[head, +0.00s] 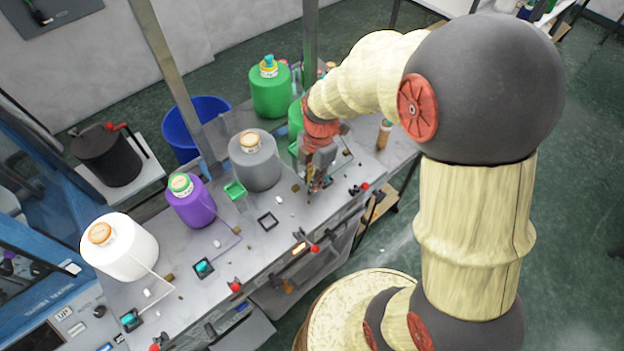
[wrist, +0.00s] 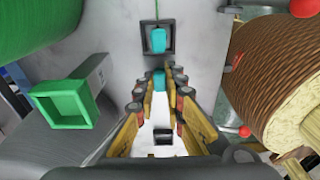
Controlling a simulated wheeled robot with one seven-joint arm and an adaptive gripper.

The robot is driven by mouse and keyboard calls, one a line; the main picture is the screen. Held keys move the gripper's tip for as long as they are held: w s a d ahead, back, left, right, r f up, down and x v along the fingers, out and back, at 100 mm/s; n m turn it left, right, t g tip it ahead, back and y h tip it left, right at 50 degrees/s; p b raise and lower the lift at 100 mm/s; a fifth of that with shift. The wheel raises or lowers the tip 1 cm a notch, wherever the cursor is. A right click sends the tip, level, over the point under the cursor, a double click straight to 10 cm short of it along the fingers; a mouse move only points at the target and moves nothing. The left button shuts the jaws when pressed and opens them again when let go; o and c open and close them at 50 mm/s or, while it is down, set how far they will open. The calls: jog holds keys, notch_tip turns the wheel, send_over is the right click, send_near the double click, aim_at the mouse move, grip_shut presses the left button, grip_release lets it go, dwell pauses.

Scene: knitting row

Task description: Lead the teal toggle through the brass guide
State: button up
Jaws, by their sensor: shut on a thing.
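My gripper (head: 316,184) is low over the right part of the table. In the wrist view its fingertips (wrist: 158,82) are closed on a teal toggle (wrist: 158,80), which shows between them. A second teal piece (wrist: 158,40), with a green thread running up from it, lies in a dark square holder (wrist: 174,38) just beyond the tips. Small brass-coloured blocks, one at the left (head: 168,278) and one near the middle (head: 237,230), stand on the table. I cannot tell which is the guide meant. The held toggle is hidden in the head view.
A green open box (head: 235,190), a grey cone (head: 255,165), a purple cone (head: 190,205) and green cones (head: 270,92) stand along the back. Red knobs (head: 315,249) line the front edge.

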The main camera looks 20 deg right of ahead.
aim_at(296, 202)
jog(key=shift+a+f, duration=0.15)
jog(key=shift+f, duration=0.15)
jog(key=shift+s+a, duration=0.3)
jog(key=shift+a, duration=0.55)
jog(key=shift+s+a, duration=0.3)
jog(key=shift+a, duration=0.5)
jog(key=shift+s+a, duration=0.3)
jog(key=shift+a, duration=0.55)
